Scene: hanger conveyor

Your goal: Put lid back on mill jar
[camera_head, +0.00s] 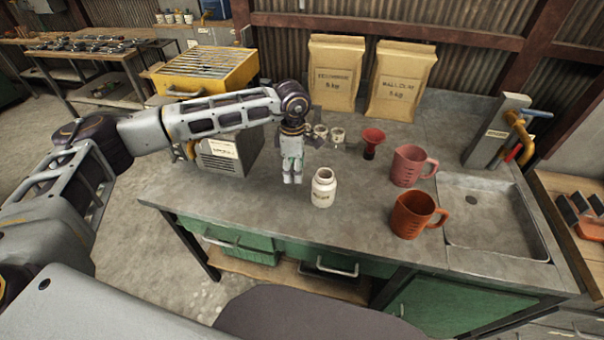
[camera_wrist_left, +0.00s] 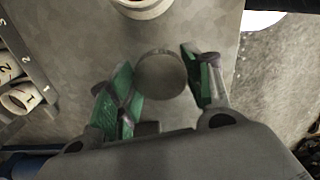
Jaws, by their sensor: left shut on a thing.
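The white mill jar (camera_head: 323,190) stands upright and open-topped on the grey bench, just right of my left gripper. Its pale rim (camera_wrist_left: 145,5) shows at the top edge of the left wrist view. My left gripper (camera_head: 292,178) points down above the bench, left of the jar. In the left wrist view it (camera_wrist_left: 162,82) is shut on the round grey lid (camera_wrist_left: 162,75), which sits between the green finger pads, apart from the jar. In the head view the lid cannot be made out. My right gripper is not in view.
Behind the jar stand small glass jars (camera_head: 337,134) and a red funnel (camera_head: 373,142). A pink jug (camera_head: 410,166) and orange-brown jug (camera_head: 413,214) stand right, before a sink (camera_head: 490,222). A grey labelled box (camera_head: 226,152) is left. The bench front by the jar is clear.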

